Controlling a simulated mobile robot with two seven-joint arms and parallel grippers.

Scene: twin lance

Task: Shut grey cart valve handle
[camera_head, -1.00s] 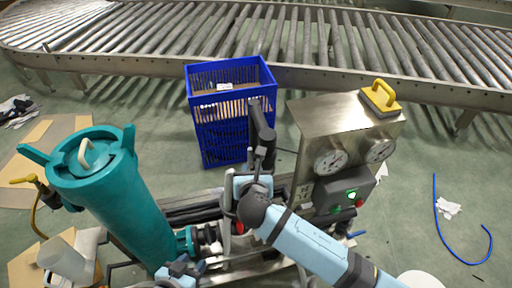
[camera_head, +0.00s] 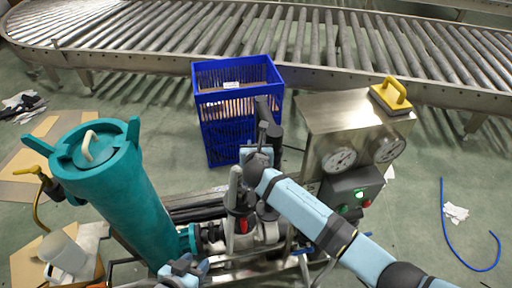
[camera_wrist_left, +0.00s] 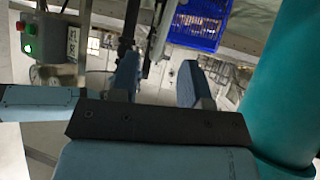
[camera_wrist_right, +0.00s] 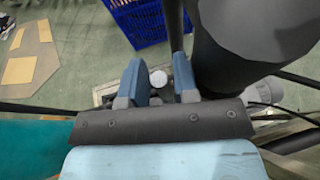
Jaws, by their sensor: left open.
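A grey upright lever (camera_head: 234,186), which looks like the valve handle, stands above a red part (camera_head: 243,226) on the cart's pipework in the head view. My right gripper (camera_head: 257,151) is just right of and beyond it, apart from it as far as I can see. In the right wrist view its fingers (camera_wrist_right: 160,82) are spread with nothing between them; a white round knob (camera_wrist_right: 158,78) shows beyond the gap. My left gripper (camera_head: 182,270) is low at the front, by the teal vessel's foot. Its fingers (camera_wrist_left: 158,82) are apart and empty in the left wrist view.
The teal vessel (camera_head: 122,190) stands left. A steel gauge box (camera_head: 330,125) with a control box (camera_head: 352,190) is right. A blue crate (camera_head: 228,130) and roller conveyor (camera_head: 330,75) are behind. A large dark cylinder (camera_wrist_right: 245,45) is close beside my right fingers.

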